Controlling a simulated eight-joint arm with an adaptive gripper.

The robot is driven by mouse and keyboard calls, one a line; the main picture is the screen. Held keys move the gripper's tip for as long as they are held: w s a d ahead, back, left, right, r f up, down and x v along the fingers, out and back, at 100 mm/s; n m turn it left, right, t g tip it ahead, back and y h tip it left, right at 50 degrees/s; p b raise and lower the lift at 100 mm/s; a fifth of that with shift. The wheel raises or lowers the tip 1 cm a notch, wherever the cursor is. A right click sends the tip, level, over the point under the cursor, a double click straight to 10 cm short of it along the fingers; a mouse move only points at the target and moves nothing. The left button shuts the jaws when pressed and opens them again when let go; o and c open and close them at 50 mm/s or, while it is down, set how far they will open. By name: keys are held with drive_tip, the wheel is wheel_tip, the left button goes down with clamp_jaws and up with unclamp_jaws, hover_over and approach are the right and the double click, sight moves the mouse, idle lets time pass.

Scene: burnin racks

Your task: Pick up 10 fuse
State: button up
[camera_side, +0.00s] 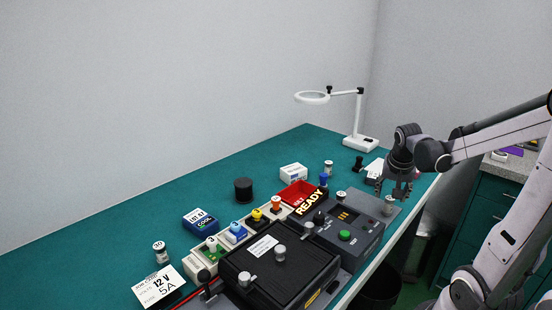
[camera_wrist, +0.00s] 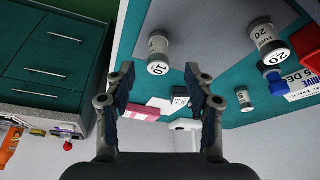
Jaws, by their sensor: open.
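Whether the fingertips reach down around the fuse, I cannot tell.
Fuses marked 20 (camera_wrist: 266,38) and 5 (camera_wrist: 243,99) stand nearby. The tester (camera_side: 350,228) with a green button and a black lidded box (camera_side: 278,275) fill the bench front. A magnifier lamp (camera_side: 358,120) stands behind. The bench's left back is clear.

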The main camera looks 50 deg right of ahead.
sight(390, 200)
drive_tip(key=shift+x, duration=3.3)
drive_tip(key=shift+s+a, duration=0.1)
drive_tip(key=shift+s, duration=0.05)
drive_tip(key=shift+c, duration=0.3)
clamp_jaws()
